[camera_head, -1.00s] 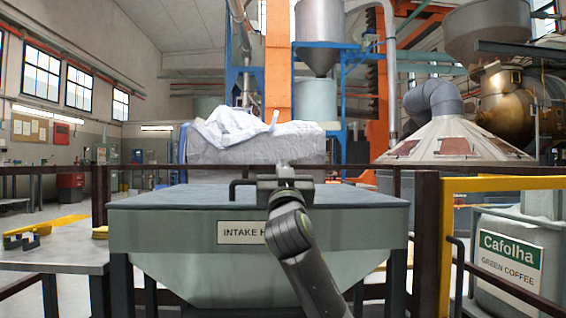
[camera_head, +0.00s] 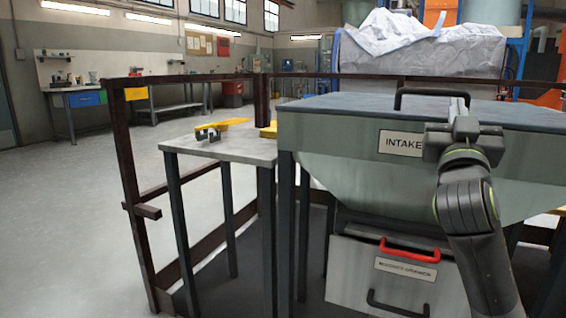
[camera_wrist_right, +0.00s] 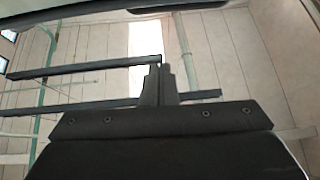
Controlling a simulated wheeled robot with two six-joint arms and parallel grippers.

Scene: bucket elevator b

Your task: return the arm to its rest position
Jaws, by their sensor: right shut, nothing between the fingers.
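My right arm (camera_head: 468,200) comes up from the lower right in the head view, in front of the grey-green intake hopper (camera_head: 330,170). My right gripper (camera_head: 459,104) is at its upper end, pointing away from me, by the hopper's front edge and its dark lid handle (camera_head: 432,92). In the head view it overlaps the right part of the "INTAKE" label. In the right wrist view its two fingers (camera_wrist_right: 160,64) are together with nothing between them. Whether it touches the hopper I cannot tell. My left gripper is out of view.
A grey side table (camera_head: 240,148) holds a yellow tool (camera_head: 222,125). A brown railing (camera_head: 130,190) surrounds this area. Open floor lies at left.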

